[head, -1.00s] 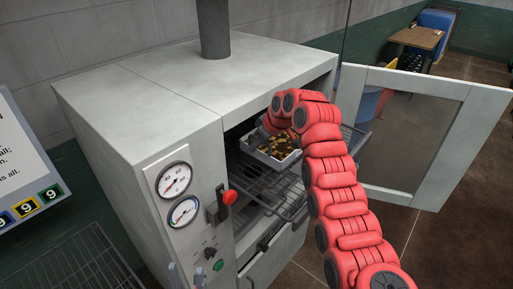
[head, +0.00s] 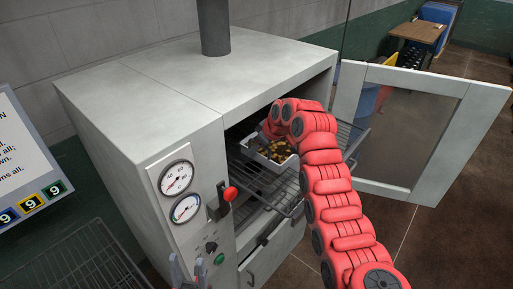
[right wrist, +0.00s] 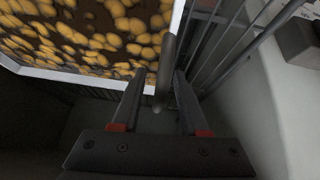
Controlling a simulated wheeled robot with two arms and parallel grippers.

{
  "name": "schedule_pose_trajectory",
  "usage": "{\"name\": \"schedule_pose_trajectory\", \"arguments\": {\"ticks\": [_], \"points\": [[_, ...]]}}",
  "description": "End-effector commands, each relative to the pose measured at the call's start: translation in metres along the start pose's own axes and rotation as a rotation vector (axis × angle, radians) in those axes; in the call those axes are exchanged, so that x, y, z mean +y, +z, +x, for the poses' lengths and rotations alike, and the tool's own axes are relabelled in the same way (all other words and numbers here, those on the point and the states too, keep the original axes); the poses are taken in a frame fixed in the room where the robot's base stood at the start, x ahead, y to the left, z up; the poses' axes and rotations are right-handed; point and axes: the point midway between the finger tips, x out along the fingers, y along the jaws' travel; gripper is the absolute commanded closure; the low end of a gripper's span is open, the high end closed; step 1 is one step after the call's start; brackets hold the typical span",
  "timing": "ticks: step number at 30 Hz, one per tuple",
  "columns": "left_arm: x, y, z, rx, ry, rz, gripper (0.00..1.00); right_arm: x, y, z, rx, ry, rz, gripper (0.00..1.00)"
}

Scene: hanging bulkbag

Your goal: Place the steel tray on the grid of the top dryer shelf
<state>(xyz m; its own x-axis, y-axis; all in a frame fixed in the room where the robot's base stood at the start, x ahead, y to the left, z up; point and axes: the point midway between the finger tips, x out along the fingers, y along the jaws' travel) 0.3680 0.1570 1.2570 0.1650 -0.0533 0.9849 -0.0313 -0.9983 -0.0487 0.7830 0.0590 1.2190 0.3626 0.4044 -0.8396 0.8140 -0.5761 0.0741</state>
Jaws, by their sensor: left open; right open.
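The steel tray (head: 262,162) is a shallow light-metal tray filled with brown and yellow pieces. It is inside the open dryer, at the upper wire shelf (head: 262,184); I cannot tell if it rests fully on the grid. The tray's rim also shows in the right wrist view (right wrist: 90,81). My right gripper (right wrist: 160,85) is open at the tray's edge, with a dark bar, perhaps a handle, between its fingers. In the head view my red right arm mostly hides it. My left gripper (head: 187,272) is open and empty, low in front of the dryer's control panel.
The dryer (head: 150,90) has its glazed door (head: 400,135) swung open to the right. Its front has gauges and a red-knobbed lever (head: 230,194). A wire rack (head: 80,265) stands at lower left, below a sign (head: 25,160). A wooden table (head: 418,33) is far back.

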Motion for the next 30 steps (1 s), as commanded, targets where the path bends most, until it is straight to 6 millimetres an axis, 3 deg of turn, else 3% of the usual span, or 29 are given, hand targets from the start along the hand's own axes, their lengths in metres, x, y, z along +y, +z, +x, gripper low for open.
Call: {"name": "schedule_pose_trajectory", "arguments": {"ticks": [4, 8, 18, 21, 30], "points": [[0.000, -0.001, 0.005, 0.000, 0.000, 0.000, 0.50, 0.000, -0.003, -0.004, 0.000, 0.000, 0.000, 0.57], [0.000, 0.002, -0.009, 0.000, 0.000, 0.000, 0.50, 0.001, -0.001, -0.013, 0.005, 0.003, 0.000, 0.57], [0.002, 0.008, -0.048, 0.000, 0.000, 0.000, 0.50, 0.001, 0.001, -0.092, 0.003, 0.006, -0.001, 0.57], [0.002, 0.008, -0.048, 0.000, 0.000, 0.000, 0.50, 0.002, 0.000, -0.106, 0.004, 0.001, 0.003, 0.57], [0.003, 0.009, -0.051, 0.000, 0.000, 0.000, 0.50, 0.000, -0.001, -0.122, 0.001, -0.001, 0.000, 0.57]]}}
